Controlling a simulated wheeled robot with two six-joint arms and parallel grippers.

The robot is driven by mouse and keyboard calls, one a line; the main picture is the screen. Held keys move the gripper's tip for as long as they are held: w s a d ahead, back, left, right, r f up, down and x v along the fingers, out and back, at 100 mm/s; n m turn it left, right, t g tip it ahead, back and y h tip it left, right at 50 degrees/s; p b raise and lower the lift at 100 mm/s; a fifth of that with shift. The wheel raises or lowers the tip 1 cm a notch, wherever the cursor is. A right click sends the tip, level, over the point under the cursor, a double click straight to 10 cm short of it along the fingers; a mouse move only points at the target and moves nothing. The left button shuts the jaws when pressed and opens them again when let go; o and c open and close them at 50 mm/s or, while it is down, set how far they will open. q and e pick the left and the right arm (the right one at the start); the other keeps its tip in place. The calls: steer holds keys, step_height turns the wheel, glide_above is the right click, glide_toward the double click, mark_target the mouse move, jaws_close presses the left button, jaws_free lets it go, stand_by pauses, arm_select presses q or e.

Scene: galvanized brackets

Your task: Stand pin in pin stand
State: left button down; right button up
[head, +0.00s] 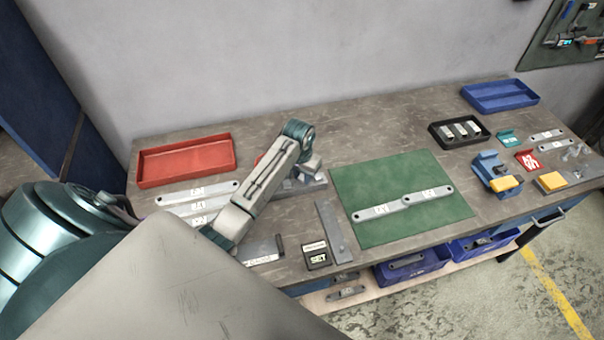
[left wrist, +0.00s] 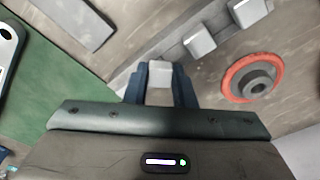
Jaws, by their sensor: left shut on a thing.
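My left gripper (head: 308,172) is low over the back middle of the bench, beside a grey rail fixture (head: 302,185). In the left wrist view its blue fingers (left wrist: 160,88) are shut on a pale grey block-like piece (left wrist: 160,72). That piece lines up with two similar pale blocks (left wrist: 200,40) along the rail. I cannot tell whether it is the pin, or whether it touches the rail. A dark upright peg (head: 280,245) shows at the end of a labelled steel plate (head: 262,252); I cannot tell whether this is the pin stand. My right gripper is not in view.
A red ring with a grey hub (left wrist: 252,78) lies beside the rail. A steel bar (head: 332,232) and a black SET box (head: 317,256) lie near the front edge. A red tray (head: 187,178) stands back left.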

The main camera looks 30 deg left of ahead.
arm_select(q)
steer(key=shift+f, duration=0.55)
steer(key=c, duration=1.1)
jaws_free()
steer(key=shift+c, duration=0.2)
step_height(320, 180, up, 11)
steer(key=s+b, duration=0.1)
steer(key=b, duration=0.2)
steer(key=shift+d+f, duration=0.15)
steer(key=shift+f, duration=0.05)
